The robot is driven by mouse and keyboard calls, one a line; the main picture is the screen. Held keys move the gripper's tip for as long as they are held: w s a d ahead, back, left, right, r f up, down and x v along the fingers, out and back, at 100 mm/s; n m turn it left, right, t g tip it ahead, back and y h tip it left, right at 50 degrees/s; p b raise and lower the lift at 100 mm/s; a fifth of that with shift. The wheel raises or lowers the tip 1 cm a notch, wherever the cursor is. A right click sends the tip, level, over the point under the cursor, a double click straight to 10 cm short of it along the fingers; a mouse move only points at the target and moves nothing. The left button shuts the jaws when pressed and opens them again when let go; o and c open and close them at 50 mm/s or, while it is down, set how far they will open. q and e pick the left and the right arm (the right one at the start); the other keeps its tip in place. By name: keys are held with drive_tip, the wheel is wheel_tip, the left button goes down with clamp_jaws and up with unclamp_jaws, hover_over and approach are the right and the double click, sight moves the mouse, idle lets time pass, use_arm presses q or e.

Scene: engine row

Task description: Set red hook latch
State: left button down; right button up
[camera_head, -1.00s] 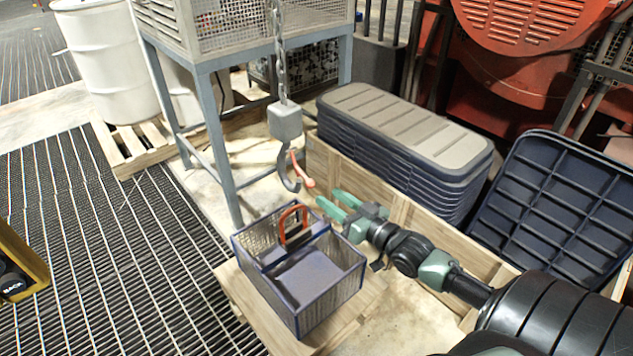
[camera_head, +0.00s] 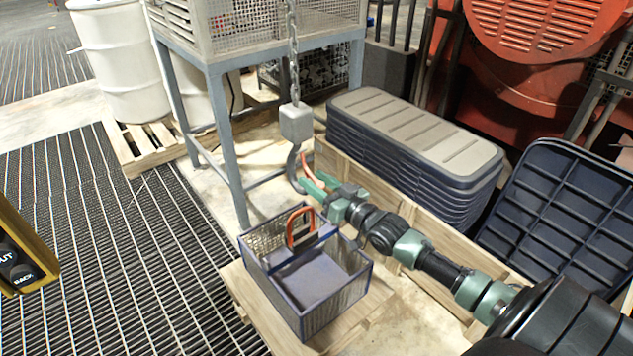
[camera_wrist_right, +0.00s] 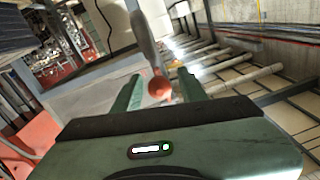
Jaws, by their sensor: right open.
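The grey crane hook (camera_head: 293,170) hangs from its block (camera_head: 296,122) on a chain. Its thin red latch (camera_head: 307,160) is on the hook's right side, partly hidden by my gripper. My right gripper (camera_head: 310,180) reaches in from the right, with its green fingers beside the hook. In the right wrist view, the open fingers (camera_wrist_right: 157,92) stand on either side of the latch's round red end (camera_wrist_right: 159,87). Whether they touch it cannot be told. The grey hook (camera_wrist_right: 146,38) shows just beyond. My left gripper is not in view.
A mesh basket (camera_head: 312,312) with a red handle (camera_head: 300,228) stands on a wooden pallet (camera_head: 245,292) below the hook. A wooden crate (camera_head: 400,222) and stacked dark lids (camera_head: 425,140) lie right of it. A blue-grey stand (camera_head: 228,150) is at the left.

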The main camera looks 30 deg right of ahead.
clamp_jaws()
idle(1.4)
